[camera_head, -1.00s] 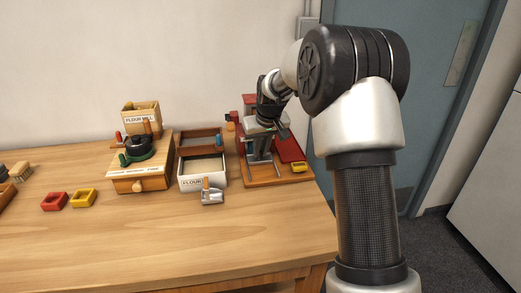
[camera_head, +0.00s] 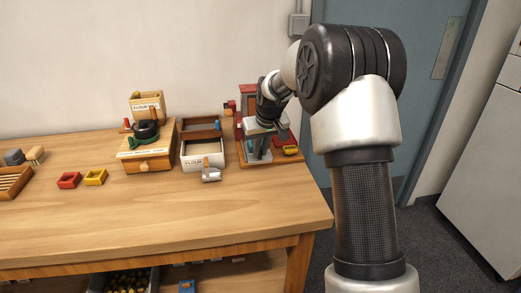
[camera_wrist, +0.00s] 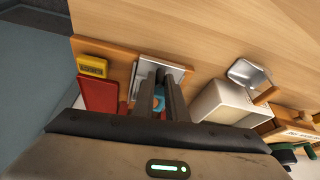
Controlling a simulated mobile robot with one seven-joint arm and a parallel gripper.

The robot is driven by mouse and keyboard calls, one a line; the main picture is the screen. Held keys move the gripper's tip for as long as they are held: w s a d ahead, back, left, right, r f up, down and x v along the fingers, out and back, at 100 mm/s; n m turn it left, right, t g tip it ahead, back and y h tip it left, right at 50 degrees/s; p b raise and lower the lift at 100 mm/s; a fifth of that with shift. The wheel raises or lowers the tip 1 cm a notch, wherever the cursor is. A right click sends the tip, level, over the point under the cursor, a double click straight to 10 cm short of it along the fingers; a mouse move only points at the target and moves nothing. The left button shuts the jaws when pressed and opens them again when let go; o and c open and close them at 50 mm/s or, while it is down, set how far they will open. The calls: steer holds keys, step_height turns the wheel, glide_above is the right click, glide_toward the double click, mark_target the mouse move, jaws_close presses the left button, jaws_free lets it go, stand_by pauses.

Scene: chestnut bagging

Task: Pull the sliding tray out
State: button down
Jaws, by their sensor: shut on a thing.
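The machine with a wooden base board (camera_head: 290,162) stands near the right end of the table. My gripper (camera_head: 257,152) reaches down over the front of this board. In the wrist view its two dark fingers (camera_wrist: 161,96) are shut on a small blue piece (camera_wrist: 158,97), which seems to be the handle of the sliding tray. A pale, light-framed plate (camera_wrist: 172,70), likely the sliding tray, shows just beyond the fingers. The fingers hide part of it, so how far it is out cannot be told.
A red pad (camera_wrist: 98,95) and a yellow block (camera_wrist: 92,66) lie beside the fingers. A white flour box (camera_head: 203,159) with a metal scoop (camera_head: 211,175) stands left of the board. A flour mill (camera_head: 146,150) stands farther left. The table front (camera_head: 170,210) is clear.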

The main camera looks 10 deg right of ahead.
steer(key=shift+s+f, duration=0.15)
steer(key=shift+s, duration=0.05)
steer(key=c, duration=1.8)
jaws_free()
steer(key=shift+o, duration=0.2)
steer(key=p+v, duration=0.2)
steer(key=v, duration=1.5)
steer(key=shift+r, duration=0.35)
